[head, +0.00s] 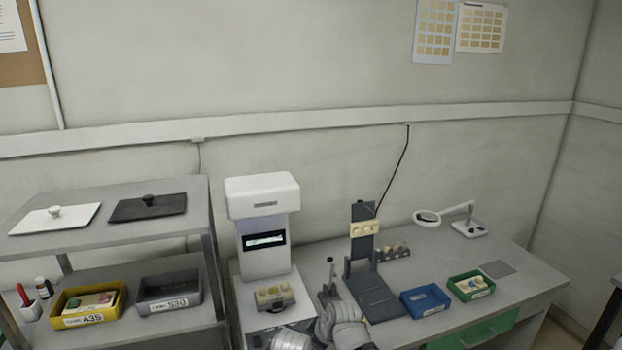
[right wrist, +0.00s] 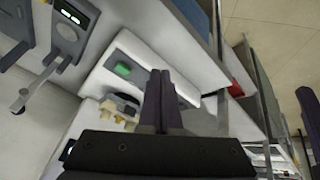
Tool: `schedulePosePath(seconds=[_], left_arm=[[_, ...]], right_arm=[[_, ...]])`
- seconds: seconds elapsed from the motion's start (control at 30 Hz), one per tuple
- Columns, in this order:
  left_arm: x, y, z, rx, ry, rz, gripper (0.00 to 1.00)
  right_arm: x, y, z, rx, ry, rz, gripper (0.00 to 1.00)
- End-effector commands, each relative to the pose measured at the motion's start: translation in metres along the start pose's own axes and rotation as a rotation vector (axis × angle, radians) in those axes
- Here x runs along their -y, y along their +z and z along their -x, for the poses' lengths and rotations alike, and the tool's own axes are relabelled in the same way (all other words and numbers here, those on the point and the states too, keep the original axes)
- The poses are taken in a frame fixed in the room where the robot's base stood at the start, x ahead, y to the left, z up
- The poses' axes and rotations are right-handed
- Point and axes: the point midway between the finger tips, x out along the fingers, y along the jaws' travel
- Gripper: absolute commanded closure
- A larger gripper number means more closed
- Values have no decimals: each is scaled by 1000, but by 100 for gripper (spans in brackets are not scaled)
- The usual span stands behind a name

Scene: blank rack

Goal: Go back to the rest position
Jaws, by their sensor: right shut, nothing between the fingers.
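My right gripper (right wrist: 163,78) shows in the right wrist view with its two dark fingers together and nothing between them. Behind the fingers is a white device with a green part (right wrist: 122,70), and tan pieces (right wrist: 115,112) lie to their left. In the head view, grey ribbed parts of my arms show at the bottom centre, in front of the bench. No gripper fingers can be made out there, and my left gripper is not seen.
A white machine (head: 265,245) stands left of the bench (head: 510,265). The bench holds a dark rack (head: 362,216), a blue tray (head: 408,306), a green tray (head: 453,289) and a magnifier lamp (head: 428,217). A shelf unit (head: 95,249) with lids and trays is at left.

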Motion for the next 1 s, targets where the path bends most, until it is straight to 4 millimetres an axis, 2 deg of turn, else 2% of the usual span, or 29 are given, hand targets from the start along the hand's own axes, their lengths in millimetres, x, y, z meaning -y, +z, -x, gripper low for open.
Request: schedulePosePath(seconds=[0.03,0.2,0.3,0.4,0.57,1.0], left_arm=[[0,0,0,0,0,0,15],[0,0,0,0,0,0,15],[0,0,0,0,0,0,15],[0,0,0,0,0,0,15],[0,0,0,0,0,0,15],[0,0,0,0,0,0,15]], right_arm=[[25,20,6,77,-33,-79,100],[76,78,28,341,-54,-364,100],[94,103,42,461,-27,-492,100],[105,118,52,540,4,-579,100],[110,128,59,588,30,-636,100],[110,127,58,588,30,-639,100]])
